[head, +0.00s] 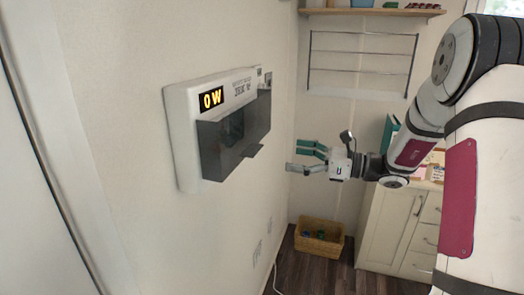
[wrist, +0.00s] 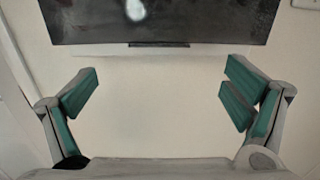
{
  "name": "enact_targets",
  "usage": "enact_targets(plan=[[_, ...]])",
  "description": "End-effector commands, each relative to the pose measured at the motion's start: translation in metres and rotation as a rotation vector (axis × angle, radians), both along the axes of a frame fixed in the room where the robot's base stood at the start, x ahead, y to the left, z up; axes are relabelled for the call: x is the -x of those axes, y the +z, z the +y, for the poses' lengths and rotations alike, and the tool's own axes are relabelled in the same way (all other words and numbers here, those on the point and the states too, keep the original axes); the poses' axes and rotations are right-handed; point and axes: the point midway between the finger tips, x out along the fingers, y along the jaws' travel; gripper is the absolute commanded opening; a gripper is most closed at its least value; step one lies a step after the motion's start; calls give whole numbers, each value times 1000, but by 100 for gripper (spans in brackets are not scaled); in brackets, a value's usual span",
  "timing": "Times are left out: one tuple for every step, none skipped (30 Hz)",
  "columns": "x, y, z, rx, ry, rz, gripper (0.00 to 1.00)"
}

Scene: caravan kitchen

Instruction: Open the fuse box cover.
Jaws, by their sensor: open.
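The fuse box (head: 185,140) is a white unit on the wall with an orange "0 W" display. Its dark, see-through cover (head: 222,145) is down over the front, with a small lip (head: 252,151) at its lower edge. In the wrist view the cover (wrist: 200,22) fills the top, and its lip (wrist: 159,45) lies above and between the fingers. My gripper (head: 306,158) is open and empty, to the right of the box and apart from it in the head view. Its green-padded fingers (wrist: 160,100) are spread wide in the wrist view.
A wicker basket (head: 320,240) stands on the dark floor below. A cream cabinet (head: 392,225) is at the right, a wire rack (head: 360,65) and a wooden shelf (head: 370,11) on the back wall. The space before the box is clear.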

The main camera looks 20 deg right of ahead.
Motion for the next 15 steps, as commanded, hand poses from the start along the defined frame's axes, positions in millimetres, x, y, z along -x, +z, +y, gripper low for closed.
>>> enact_targets(plan=[[-5, 1, 11, 0, 6, 0, 95], [-8, 1, 15, 0, 5, 0, 95], [-13, 1, 22, 1, 6, -1, 95], [-17, 1, 27, 1, 6, 0, 95], [-20, 1, 31, 1, 5, 1, 95], [-24, 1, 38, -1, 6, 1, 95], [-28, 1, 42, 1, 6, 1, 95], [-31, 1, 47, 1, 5, 1, 95], [-35, 1, 52, 0, 5, 0, 95], [-38, 1, 56, 1, 5, 1, 95], [-40, 1, 59, 1, 5, 1, 95], [-44, 1, 63, 1, 4, 0, 95], [-46, 1, 66, 1, 3, 1, 95], [-47, 1, 68, 1, 3, 0, 95], [-50, 0, 71, 2, 4, 0, 95]])
